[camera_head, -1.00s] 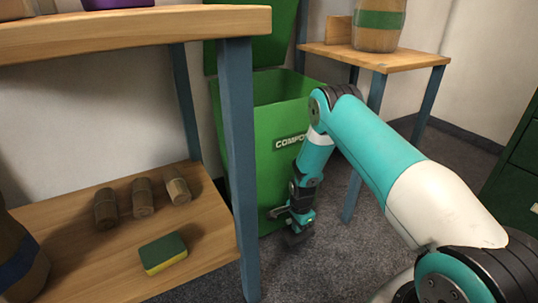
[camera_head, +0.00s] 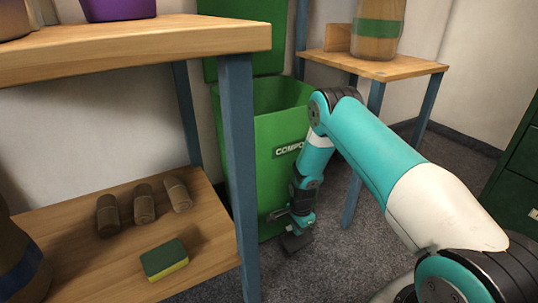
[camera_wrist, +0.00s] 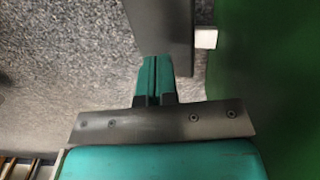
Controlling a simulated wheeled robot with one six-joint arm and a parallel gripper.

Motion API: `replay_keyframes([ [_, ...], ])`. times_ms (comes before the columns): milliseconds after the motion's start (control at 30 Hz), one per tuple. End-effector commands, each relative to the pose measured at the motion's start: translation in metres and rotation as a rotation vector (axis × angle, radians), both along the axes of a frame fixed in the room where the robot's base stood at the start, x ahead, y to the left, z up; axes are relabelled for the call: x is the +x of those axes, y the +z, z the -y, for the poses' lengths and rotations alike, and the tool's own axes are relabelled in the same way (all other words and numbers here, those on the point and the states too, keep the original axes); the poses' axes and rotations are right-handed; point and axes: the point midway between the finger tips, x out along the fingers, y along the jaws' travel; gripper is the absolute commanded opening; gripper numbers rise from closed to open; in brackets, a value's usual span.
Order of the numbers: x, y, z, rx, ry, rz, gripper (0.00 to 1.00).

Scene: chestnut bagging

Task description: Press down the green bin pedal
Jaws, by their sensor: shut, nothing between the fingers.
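The green compost bin (camera_head: 265,165) stands on the floor behind the blue table leg, with its lid (camera_head: 250,40) raised at the back. Its grey pedal plate (camera_head: 297,242) sits low at the front. In the wrist view the pedal plate (camera_wrist: 165,30) runs from the top edge to my fingertips, and the bin's green side (camera_wrist: 265,70) fills the right. My gripper (camera_head: 292,226) points down at the pedal; in the wrist view its teal fingers (camera_wrist: 155,65) are shut and empty, at the plate's near end. I cannot tell whether they touch it.
A wooden table with a blue leg (camera_head: 238,170) stands close left of the bin. Its lower shelf holds a sponge (camera_head: 163,259) and several brown rolls (camera_head: 143,203). A small table (camera_head: 415,66) with a jar (camera_head: 378,30) stands right. Grey carpet (camera_head: 350,255) is clear in front.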

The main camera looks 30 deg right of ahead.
Motion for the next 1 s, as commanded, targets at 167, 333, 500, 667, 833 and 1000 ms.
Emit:
replay_keyframes([
  [167, 0.0, 0.025, 0.0, 0.0, 0.0, 0.0, 0.0],
  [333, 0.0, 0.042, 0.0, 0.0, 0.0, 0.0, 0.0],
  [500, 0.0, 0.06, 0.0, 0.0, 0.0, -0.001, 0.0],
  [667, -0.001, 0.069, 0.0, 0.0, 0.0, -0.001, 0.0],
  [833, 0.0, 0.067, 0.0, 0.0, 0.0, -0.001, 0.0],
  [1000, 0.0, 0.067, 0.0, 0.0, 0.0, -0.001, 0.0],
])
